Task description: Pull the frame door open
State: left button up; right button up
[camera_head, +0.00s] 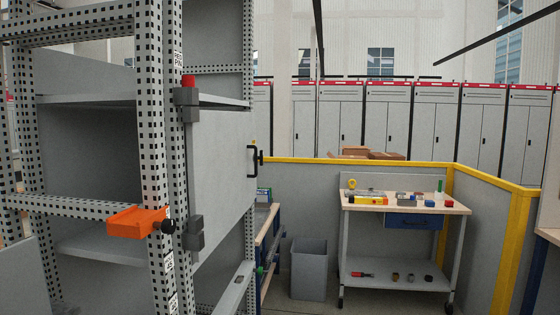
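The frame door (222,165) is a plain grey panel on the perforated metal frame (152,120) at the left. Two dark grey hinge blocks, an upper one (187,97) and a lower one (194,233), sit at its near edge. Its black bar handle (252,161) is at the far right edge. The panel spans from the near post towards the far post and looks closed, though any gap at the far edge is hard to see. Neither of my grippers is in view, and nothing touches the handle.
An orange block with a black knob (136,221) sticks out from the near post. A grey bin (309,268) stands right of the frame. A work table (440,207) with small items is further right, beside yellow-topped partitions (400,161). Grey cabinets line the back.

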aim_at(222, 167)
jog(key=i+l+z, duration=0.1)
jog(key=i+l, duration=0.2)
jog(key=i+l+z, duration=0.1)
jog(key=i, duration=0.4)
jog(key=i+l, duration=0.35)
jog(key=i+l+z, duration=0.15)
jog(key=i, duration=0.3)
